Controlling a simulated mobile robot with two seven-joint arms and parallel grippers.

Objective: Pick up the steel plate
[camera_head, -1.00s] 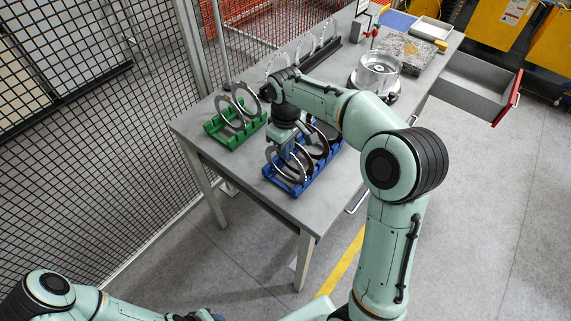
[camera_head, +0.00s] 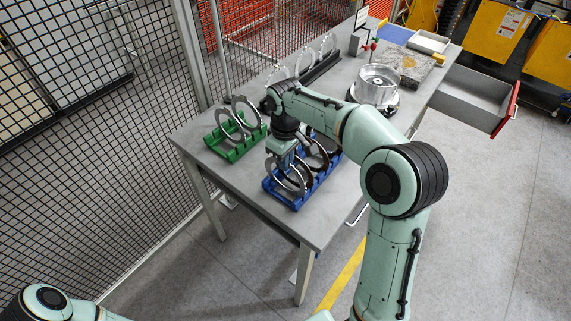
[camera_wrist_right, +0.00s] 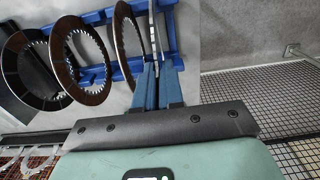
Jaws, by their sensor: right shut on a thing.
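The steel plate (camera_head: 291,187), a thin toothed ring, stands upright at the near end of the blue rack (camera_head: 297,205) on the table. My right gripper (camera_head: 283,163) is above it, pointing down, with its fingers shut on the plate's upper rim. In the right wrist view the blue fingers (camera_wrist_right: 158,82) pinch the plate (camera_wrist_right: 155,32), which shows almost edge-on. The plate still appears to be in or at its rack slot; I cannot tell whether it is clear of it. My left gripper is out of view.
Several dark-faced rings (camera_wrist_right: 80,62) stand beside the held plate in the blue rack. A green rack (camera_head: 236,146) with rings is to the left. A metal housing (camera_head: 376,86) and an open drawer (camera_head: 477,92) are to the right. Mesh fencing is behind.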

